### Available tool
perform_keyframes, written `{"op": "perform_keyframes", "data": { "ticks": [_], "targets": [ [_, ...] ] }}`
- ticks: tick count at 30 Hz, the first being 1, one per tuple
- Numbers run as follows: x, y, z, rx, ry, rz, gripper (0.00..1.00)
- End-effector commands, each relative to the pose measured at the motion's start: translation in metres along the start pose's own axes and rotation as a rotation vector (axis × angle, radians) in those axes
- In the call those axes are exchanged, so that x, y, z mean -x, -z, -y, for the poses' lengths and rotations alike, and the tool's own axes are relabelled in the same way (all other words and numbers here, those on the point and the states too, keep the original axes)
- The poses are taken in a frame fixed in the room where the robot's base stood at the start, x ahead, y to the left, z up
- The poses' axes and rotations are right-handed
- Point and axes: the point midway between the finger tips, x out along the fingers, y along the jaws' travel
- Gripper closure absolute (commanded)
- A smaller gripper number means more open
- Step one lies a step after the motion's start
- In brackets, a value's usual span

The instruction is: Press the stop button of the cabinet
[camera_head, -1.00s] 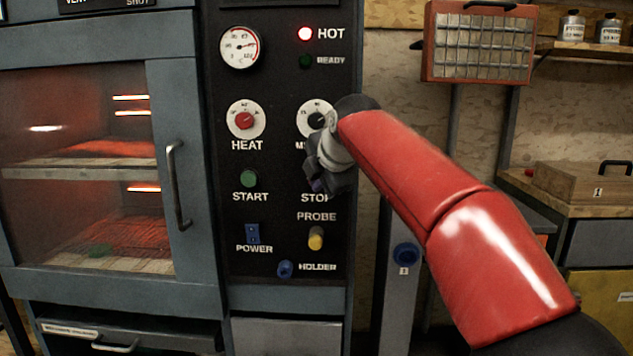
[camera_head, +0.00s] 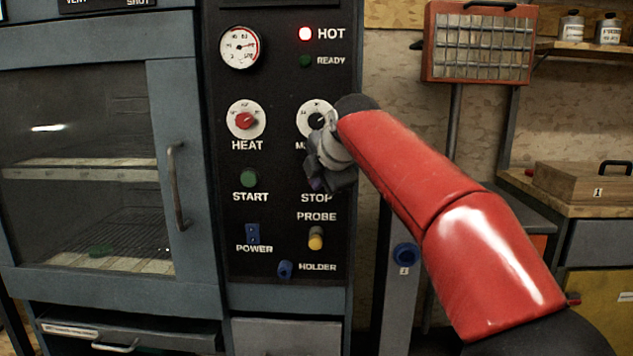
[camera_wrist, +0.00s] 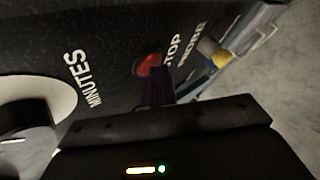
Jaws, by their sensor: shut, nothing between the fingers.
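The cabinet (camera_head: 210,290) has a black control panel with dials, lamps and buttons. The red stop button (camera_wrist: 148,64) shows in the wrist view beside the word STOP. In the head view my gripper hides it above the STOP label (camera_head: 316,198). My gripper (camera_head: 318,185) is shut and empty, right in front of the button. In the wrist view its dark fingers (camera_wrist: 160,92) reach to the lower edge of the button; I cannot tell whether they press it. The green start button (camera_head: 248,179) is to the left.
The minutes dial (camera_head: 314,118) is just above my gripper. The yellow-tipped probe knob (camera_head: 316,238) and a blue holder (camera_head: 285,269) are below. A workbench with a wooden box (camera_head: 585,183) stands right.

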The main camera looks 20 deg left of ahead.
Motion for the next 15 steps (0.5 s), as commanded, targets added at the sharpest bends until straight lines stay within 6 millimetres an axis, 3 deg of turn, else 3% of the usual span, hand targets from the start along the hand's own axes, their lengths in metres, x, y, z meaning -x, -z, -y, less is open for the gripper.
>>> {"op": "perform_keyframes", "data": {
  "ticks": [15],
  "targets": [
    [0.010, 0.008, 0.009, -0.001, 0.000, 0.000, 1.00]
  ]
}}
